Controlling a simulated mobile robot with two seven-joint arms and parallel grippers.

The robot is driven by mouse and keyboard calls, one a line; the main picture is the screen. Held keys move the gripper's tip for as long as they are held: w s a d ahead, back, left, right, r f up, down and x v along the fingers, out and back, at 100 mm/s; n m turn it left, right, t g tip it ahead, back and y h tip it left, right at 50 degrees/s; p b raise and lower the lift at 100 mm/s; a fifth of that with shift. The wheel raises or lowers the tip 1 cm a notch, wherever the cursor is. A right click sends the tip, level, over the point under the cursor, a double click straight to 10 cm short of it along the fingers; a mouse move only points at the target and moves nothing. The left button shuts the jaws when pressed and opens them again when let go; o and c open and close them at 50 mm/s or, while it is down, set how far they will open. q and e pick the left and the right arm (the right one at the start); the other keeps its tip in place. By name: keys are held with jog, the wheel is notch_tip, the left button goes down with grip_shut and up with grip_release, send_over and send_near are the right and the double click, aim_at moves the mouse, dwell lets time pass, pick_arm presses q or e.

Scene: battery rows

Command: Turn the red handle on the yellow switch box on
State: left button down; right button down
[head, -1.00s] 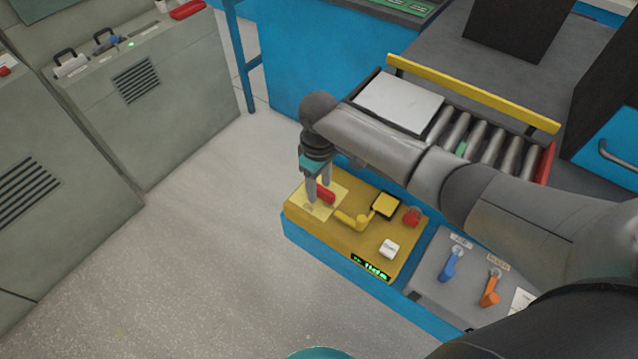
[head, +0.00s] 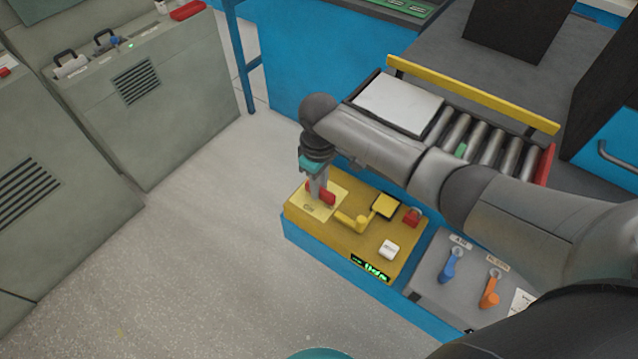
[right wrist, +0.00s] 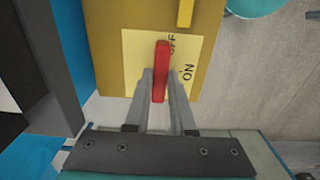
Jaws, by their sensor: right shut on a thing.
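The yellow switch box (head: 350,248) sits on a blue base in the head view. Its red handle (head: 327,199) stands on a pale yellow plate (head: 305,205) at the box's far left end. In the right wrist view the red handle (right wrist: 161,60) lies between the two grey fingers, its far end beside the OFF label (right wrist: 172,45). The ON label (right wrist: 187,73) is to the right of the handle. My right gripper (head: 320,190) comes down from above and is shut on the handle; it also shows in the right wrist view (right wrist: 159,82). My left gripper is not in view.
The box also carries a yellow lever (head: 352,221), a red knob (head: 412,217), a white button (head: 389,249) and a green display (head: 371,268). A grey panel with blue (head: 449,266) and orange (head: 490,290) handles is at right. A roller conveyor (head: 480,142) stands behind. Open floor lies left.

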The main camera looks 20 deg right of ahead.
jog(key=m+p, duration=0.1)
jog(key=p, duration=0.1)
jog(key=m+p, duration=0.3)
jog(key=shift+a+r+p, duration=0.1)
jog(key=shift+r+p, duration=0.15)
jog(key=shift+p, duration=0.15)
jog(key=m+p, duration=0.3)
jog(key=m, duration=0.2)
jog(key=shift+f, duration=0.1)
jog(key=m+p, duration=0.2)
jog(key=m, duration=0.2)
jog(key=m+p, duration=0.1)
jog(key=m, duration=0.3)
jog(key=shift+f+m, duration=0.1)
jog(key=shift+m, duration=0.2)
jog(key=shift+w, duration=0.1)
jog(key=c, duration=0.8)
grip_release()
jog(key=shift+o, duration=0.2)
